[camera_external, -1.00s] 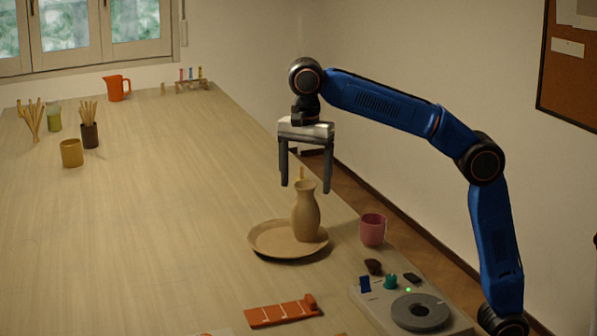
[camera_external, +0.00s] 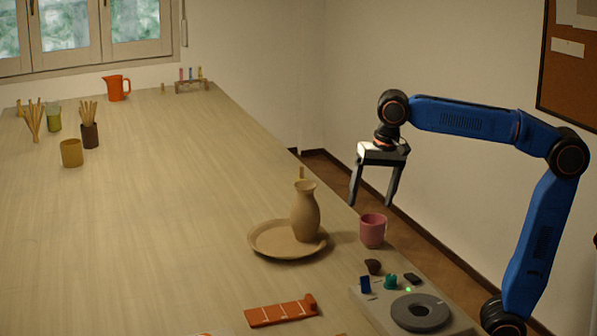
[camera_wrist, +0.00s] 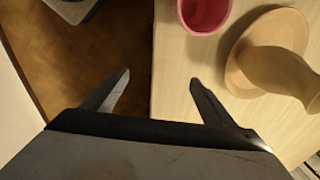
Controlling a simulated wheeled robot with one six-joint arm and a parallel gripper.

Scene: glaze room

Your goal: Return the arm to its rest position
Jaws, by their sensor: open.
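My gripper (camera_external: 371,198) is open and empty. In the external view it hangs fingers-down in the air, behind the pink mug and near the table's right edge. My blue arm reaches in from the right. In the wrist view my gripper (camera_wrist: 158,80) shows two spread fingers, one over the brown floor and one over the table edge, with nothing between them. The tan vase (camera_external: 306,212) stands upright on the round clay plate (camera_external: 268,242), apart from my gripper. The vase also shows in the wrist view (camera_wrist: 280,72).
The pink mug (camera_external: 373,231) stands near the table's right edge. A grey device (camera_external: 420,312) with small tools is at front right. An orange strip (camera_external: 281,312) lies at the front. Cups and an orange jug (camera_external: 117,88) stand far left. The table's middle (camera_external: 170,220) is clear.

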